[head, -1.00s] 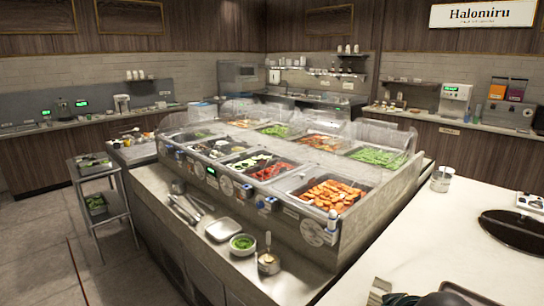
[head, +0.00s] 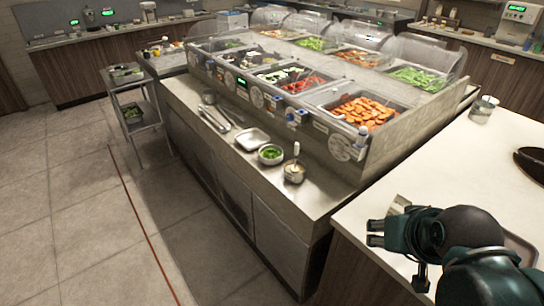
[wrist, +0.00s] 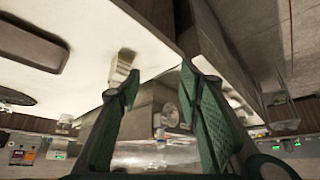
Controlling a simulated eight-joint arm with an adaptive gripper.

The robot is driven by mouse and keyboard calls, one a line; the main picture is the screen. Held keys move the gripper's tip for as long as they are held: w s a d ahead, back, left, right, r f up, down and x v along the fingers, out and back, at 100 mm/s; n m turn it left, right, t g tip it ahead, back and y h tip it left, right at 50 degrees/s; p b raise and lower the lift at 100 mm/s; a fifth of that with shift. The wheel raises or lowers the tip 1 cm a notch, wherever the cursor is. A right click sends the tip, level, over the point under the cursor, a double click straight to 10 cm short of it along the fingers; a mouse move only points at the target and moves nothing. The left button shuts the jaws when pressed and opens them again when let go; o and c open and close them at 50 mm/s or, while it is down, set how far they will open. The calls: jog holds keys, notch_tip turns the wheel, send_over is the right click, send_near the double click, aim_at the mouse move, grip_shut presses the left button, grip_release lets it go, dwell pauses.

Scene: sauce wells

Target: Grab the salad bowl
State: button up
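The salad bowl (head: 270,154) is a small round light-coloured bowl with green leaves in it. It stands upright on the steel ledge in front of the food wells, between a white square dish and a small metal pot. My gripper (head: 375,233) is over the near corner of the white counter, to the right of the bowl and nearer the camera, well apart from it. In the wrist view its two green fingers (wrist: 160,105) are spread with nothing between them. I cannot make out the bowl in the wrist view.
The white square dish (head: 252,139) and the metal pot (head: 294,173) with a utensil flank the bowl closely. Tongs (head: 214,118) lie further left. The white counter (head: 440,170) holds a can (head: 483,108). Open floor (head: 80,220) lies left of the ledge.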

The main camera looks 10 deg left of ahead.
jog(key=shift+o, duration=0.3)
jog(key=o, duration=1.4)
jog(key=shift+o, duration=0.2)
jog(key=shift+r, duration=0.1)
